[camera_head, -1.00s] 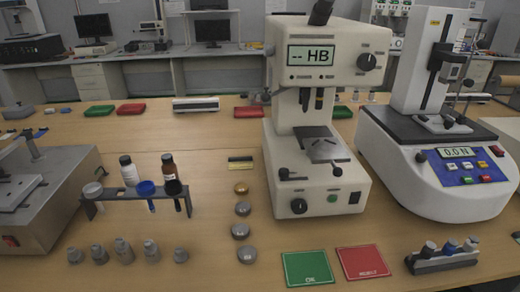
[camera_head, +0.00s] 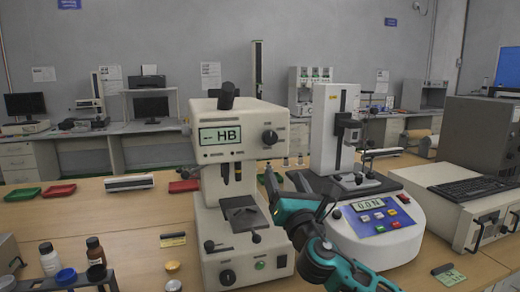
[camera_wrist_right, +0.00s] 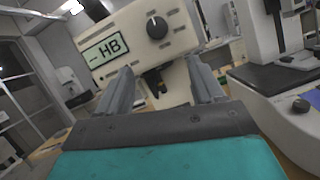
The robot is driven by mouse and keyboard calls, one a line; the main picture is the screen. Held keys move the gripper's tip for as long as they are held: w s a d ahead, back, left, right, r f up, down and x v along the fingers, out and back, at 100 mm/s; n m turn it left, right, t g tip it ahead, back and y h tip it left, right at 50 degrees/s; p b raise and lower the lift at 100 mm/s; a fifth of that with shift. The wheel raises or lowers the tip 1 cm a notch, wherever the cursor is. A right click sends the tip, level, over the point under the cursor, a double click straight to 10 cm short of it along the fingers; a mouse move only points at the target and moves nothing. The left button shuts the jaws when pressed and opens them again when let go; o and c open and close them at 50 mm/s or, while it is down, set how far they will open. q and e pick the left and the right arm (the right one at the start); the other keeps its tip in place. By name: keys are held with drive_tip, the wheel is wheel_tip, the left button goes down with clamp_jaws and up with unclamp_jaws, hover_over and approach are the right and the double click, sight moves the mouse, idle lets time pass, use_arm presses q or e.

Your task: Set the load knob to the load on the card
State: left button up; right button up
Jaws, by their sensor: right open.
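The hardness tester (camera_head: 240,190) stands on the bench and its screen reads "-- HB". A dark round knob (camera_head: 269,137) is on the right of its head; it also shows in the right wrist view (camera_wrist_right: 157,27). A second dark knob (camera_head: 227,277) is low on its base. I cannot tell from any label which is the load knob. My right gripper (camera_head: 271,184) is raised beside the tester's right side, below the upper knob. In the right wrist view its fingers (camera_wrist_right: 160,68) are apart and empty, with the knob ahead and above. My left gripper is out of view.
A white force tester (camera_head: 375,225) reading "0.0 N" stands close on the right, behind my right arm. Bottles in a rack (camera_head: 75,277) are at the lower left. Trays lie behind.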

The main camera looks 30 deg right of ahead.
sight(271, 140)
drive_tip(key=shift+n, duration=0.3)
drive_tip(key=x, duration=0.6)
drive_tip(key=r+p+x, duration=0.1)
drive_tip(key=x, duration=0.6)
drive_tip(key=shift+r, duration=0.25)
drive_tip(key=shift+s, duration=0.1)
drive_tip(key=c, duration=1.1)
